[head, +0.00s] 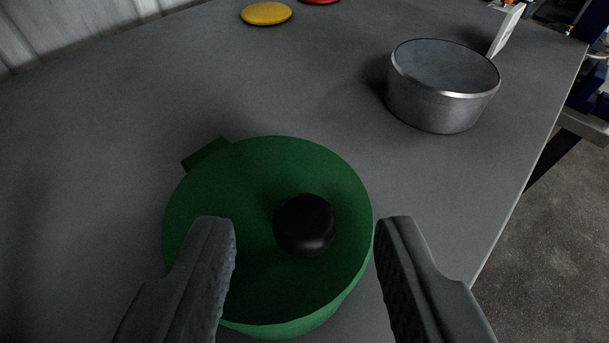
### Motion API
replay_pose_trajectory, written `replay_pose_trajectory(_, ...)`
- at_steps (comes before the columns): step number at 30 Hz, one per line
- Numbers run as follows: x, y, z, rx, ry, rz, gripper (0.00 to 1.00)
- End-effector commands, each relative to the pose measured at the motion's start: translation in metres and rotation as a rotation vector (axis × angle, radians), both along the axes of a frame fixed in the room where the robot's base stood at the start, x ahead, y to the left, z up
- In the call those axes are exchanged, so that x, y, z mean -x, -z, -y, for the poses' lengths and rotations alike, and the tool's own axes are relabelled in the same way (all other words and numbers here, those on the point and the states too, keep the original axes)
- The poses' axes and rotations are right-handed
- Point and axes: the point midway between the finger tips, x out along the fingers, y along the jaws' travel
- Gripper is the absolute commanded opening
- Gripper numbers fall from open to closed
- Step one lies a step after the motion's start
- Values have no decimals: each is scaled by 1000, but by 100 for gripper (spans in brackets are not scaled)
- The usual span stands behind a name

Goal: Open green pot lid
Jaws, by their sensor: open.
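The green pot (290,326) stands on the grey table with its green lid (255,180) on top. A round black knob (304,224) sits on the lid, and a small green handle (206,155) sticks out at the pot's far left. My gripper (306,232) is open. Its left finger shows over the left part of the lid and its right finger shows just beyond the lid's right edge. The knob appears between the two fingertips, with clear gaps on both sides. The near left part of the lid is hidden behind the left finger.
A yellow disc (266,13) and a partly cropped red disc (320,1) lie at the back. The table's left side is clear; its right edge drops to the floor.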

Motion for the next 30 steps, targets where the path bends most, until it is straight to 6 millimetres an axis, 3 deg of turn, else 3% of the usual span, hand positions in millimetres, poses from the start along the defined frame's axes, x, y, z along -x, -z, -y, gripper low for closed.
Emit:
replay_pose_trajectory(5, -12, 5, 0, -1, 0, -1, 42)
replay_pose_trajectory(14, -14, 6, 0, 0, 0, 0, 42)
replay_pose_trajectory(15, -14, 6, 0, 0, 0, 0, 40)
replay_pose_trajectory(21, -14, 6, 0, 0, 0, 0, 1)
replay_pose_trajectory(30, -14, 4, 3, 7, 0, -8, 0)
